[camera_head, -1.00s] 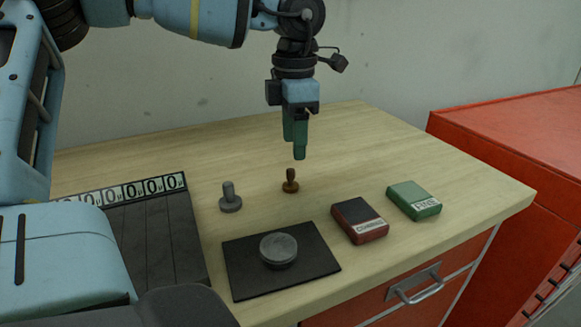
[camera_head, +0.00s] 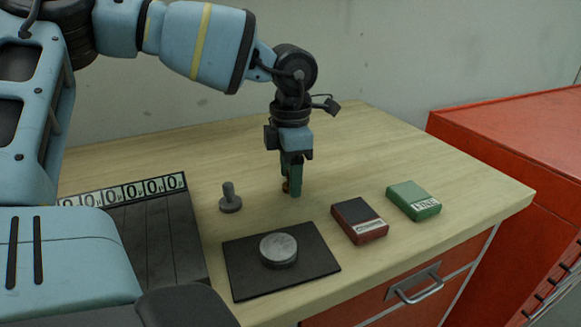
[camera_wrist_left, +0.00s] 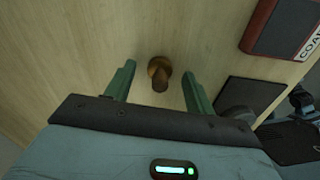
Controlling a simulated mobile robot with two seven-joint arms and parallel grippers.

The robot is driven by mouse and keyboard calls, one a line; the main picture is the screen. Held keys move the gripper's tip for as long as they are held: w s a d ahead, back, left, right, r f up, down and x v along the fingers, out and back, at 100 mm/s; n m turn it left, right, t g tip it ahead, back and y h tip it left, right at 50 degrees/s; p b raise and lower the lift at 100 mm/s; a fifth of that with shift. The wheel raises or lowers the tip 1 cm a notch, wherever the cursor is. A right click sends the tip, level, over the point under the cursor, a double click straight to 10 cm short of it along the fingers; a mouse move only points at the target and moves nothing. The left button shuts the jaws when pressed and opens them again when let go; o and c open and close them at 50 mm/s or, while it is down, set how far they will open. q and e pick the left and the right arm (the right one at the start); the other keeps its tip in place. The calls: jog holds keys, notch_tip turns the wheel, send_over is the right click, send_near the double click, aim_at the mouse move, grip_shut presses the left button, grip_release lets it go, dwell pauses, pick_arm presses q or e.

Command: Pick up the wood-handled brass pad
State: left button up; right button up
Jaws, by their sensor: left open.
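The wood-handled brass pad (camera_wrist_left: 159,72) stands upright on the wooden table. In the left wrist view it sits between the two green fingers of my left gripper (camera_wrist_left: 155,88), with a gap on each side. In the head view my left gripper (camera_head: 291,188) points straight down with its fingertips low, near the table. Its fingers hide most of the pad there; only a small brown part (camera_head: 285,187) shows at their left. My left gripper is open. My right gripper is not in view.
A grey knobbed pad (camera_head: 230,200) stands to the left. A black mat (camera_head: 245,277) holds a grey disc (camera_head: 278,250) in front. A red-and-black box (camera_head: 360,221) and a green box (camera_head: 414,201) lie to the right. A numbered rack (camera_head: 150,225) is at the left.

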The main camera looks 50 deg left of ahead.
pick_arm(q)
jog(key=c, duration=1.1)
jog(key=shift+r, duration=0.15)
notch_tip(320, 180, up, 10)
jog(key=shift+f, duration=0.1)
jog(key=o, duration=0.3)
jog(key=shift+c, duration=0.8)
jog(key=shift+s+a, duration=0.1)
